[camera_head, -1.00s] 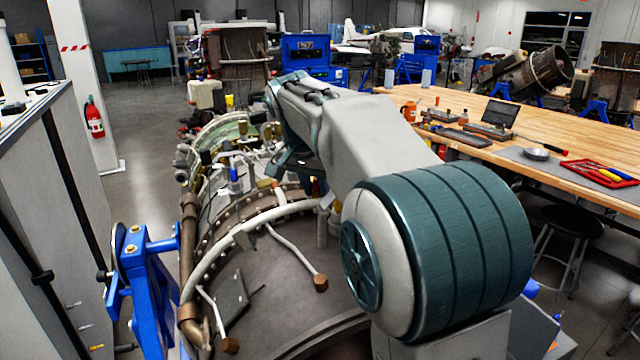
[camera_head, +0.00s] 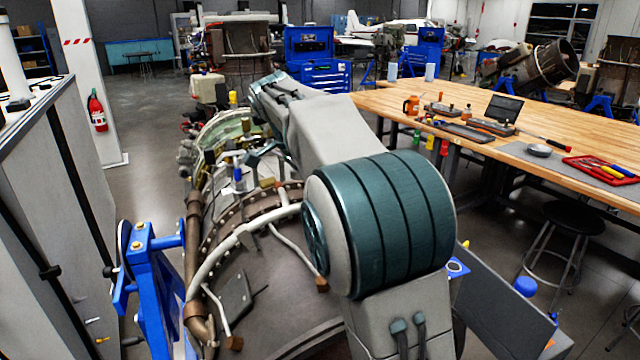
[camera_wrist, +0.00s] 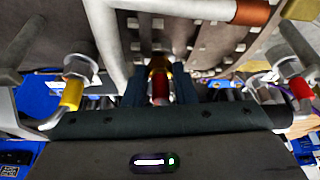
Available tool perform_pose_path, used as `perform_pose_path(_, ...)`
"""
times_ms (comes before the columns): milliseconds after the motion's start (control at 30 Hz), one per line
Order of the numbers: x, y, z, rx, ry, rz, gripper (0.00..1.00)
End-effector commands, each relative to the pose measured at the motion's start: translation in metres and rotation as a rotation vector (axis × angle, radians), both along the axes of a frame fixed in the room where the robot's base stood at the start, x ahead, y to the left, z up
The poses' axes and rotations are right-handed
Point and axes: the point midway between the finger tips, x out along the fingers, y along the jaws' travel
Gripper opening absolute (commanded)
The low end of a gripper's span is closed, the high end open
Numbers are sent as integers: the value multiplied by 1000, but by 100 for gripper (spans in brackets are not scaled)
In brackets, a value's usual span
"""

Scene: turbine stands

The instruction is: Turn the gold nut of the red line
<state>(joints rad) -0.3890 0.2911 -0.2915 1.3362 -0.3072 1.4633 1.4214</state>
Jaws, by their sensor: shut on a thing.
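In the wrist view, my gripper (camera_wrist: 158,92) has its two dark fingers on either side of a gold nut (camera_wrist: 159,64) with a red line (camera_wrist: 160,88) at it. The jaws are shut on this nut, and the fingers hide its sides. A yellow-sleeved fitting (camera_wrist: 72,95) is at the left and another red-sleeved fitting (camera_wrist: 301,87) at the right, both apart from the fingers. In the head view, my arm reaches over the turbine engine (camera_head: 260,275); the nut cannot be made out there.
A blue stand (camera_head: 150,275) is at the engine's near left. Pale pipes (camera_head: 235,240) run over the casing. A wooden workbench (camera_head: 385,100) with tools is at the right, with a stool (camera_head: 572,218) in front. A grey cabinet (camera_head: 60,230) is at the left.

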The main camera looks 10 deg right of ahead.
Motion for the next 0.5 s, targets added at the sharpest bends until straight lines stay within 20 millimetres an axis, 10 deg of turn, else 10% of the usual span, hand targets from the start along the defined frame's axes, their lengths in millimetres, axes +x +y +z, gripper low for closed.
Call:
perform_pose_path(400,1,2,2,3,-8,-1,2)
perform_pose_path(433,1,2,2,3,-8,-1,30)
perform_pose_path(500,1,2,2,3,-7,-1,46)
